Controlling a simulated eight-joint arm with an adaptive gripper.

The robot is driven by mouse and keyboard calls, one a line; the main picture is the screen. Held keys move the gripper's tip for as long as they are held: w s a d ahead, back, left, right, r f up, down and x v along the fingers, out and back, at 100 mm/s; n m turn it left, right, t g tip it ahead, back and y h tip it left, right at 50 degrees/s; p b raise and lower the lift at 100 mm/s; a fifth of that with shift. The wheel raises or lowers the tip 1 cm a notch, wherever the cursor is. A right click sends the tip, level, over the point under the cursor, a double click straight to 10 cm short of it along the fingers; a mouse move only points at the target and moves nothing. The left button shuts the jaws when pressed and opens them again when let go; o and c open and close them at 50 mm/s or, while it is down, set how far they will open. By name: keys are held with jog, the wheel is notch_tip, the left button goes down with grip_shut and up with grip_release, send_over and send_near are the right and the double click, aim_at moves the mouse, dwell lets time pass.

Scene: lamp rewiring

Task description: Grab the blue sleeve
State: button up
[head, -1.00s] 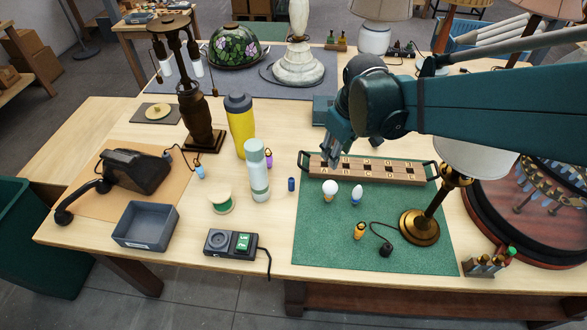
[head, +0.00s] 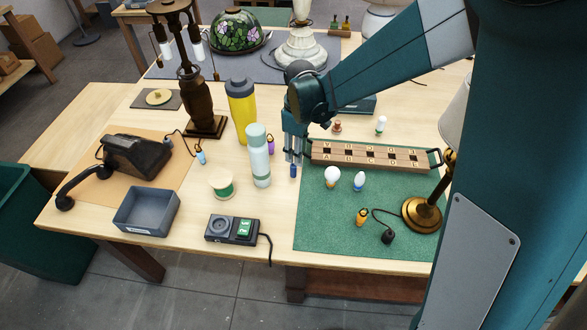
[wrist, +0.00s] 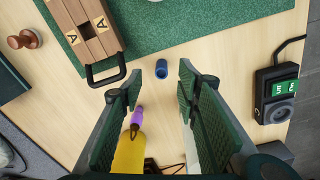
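The blue sleeve (head: 293,171) is a small dark blue cylinder standing on the wooden table, left of the green mat. In the wrist view the blue sleeve (wrist: 162,69) lies just beyond the fingertips, midway between them. My gripper (head: 293,155) points down over the sleeve in the head view. In the wrist view my gripper (wrist: 174,70) has its two fingers spread apart with nothing between the pads at the tips. From these views I cannot tell how much height is left between the fingertips and the sleeve.
A pale green bottle (head: 258,157) stands close on the left, with a purple item (head: 270,144) and a yellow bottle (head: 241,110) behind. The wooden lettered rack (head: 370,157) is close on the right. Two bulbs (head: 332,177) stand on the green mat (head: 330,230).

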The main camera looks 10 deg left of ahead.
aim_at(293, 165)
jog(key=shift+w+a+f+n, duration=0.1)
jog(key=shift+a+f+n, duration=0.1)
jog(key=shift+a+f, duration=0.45)
jog(key=shift+w+a+f+n, duration=0.15)
jog(key=shift+a+f, duration=0.25)
jog(key=shift+f, duration=0.4)
jog(key=shift+f, duration=1.25)
jog(key=shift+f, duration=0.15)
jog(key=shift+w+f+b, duration=0.1)
jog(key=shift+f+b, duration=0.25)
jog(key=shift+f, duration=2.1)
jog(key=c, duration=0.9)
